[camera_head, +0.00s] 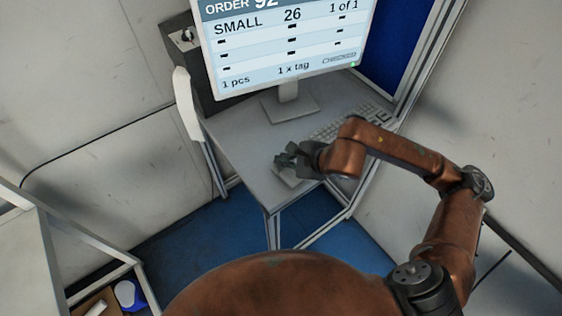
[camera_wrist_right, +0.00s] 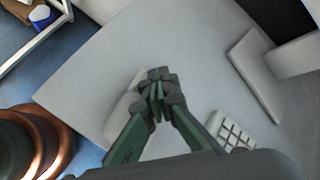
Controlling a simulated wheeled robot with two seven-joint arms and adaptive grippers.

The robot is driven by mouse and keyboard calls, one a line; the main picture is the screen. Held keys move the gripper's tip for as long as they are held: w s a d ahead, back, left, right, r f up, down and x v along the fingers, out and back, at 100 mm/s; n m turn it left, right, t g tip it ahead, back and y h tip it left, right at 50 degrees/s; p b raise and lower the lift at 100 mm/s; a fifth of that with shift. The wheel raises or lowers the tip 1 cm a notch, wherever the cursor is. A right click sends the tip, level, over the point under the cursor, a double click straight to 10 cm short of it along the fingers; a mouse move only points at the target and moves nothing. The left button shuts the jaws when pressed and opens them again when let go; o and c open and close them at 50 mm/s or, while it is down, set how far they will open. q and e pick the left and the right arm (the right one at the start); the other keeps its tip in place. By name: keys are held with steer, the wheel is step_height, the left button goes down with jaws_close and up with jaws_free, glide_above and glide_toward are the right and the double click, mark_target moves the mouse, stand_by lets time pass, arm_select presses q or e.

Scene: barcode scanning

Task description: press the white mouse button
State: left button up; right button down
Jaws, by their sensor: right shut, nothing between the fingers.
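The white mouse (camera_wrist_right: 122,112) lies on the grey desk (camera_wrist_right: 190,50), partly covered by my right gripper in the right wrist view. In the head view the mouse (camera_head: 288,178) shows as a small pale patch just below the gripper. My right gripper (camera_head: 287,159) is shut and empty over the mouse. In the right wrist view its closed fingertips (camera_wrist_right: 158,78) lie at the mouse's right edge. I cannot tell whether they touch it. My left gripper is not in view.
The keyboard (camera_head: 350,122) lies behind my right gripper. The monitor (camera_head: 285,50) stands on the desk, showing an order list with "CHECKED". A white upright panel (camera_head: 186,104) stands at the desk's left edge. The desk left of the gripper is clear.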

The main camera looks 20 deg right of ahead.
steer(key=shift+r, duration=0.8)
steer(key=shift+r+p, duration=1.2)
steer(key=shift+r, duration=1.35)
steer(key=shift+s+d+f, duration=0.1)
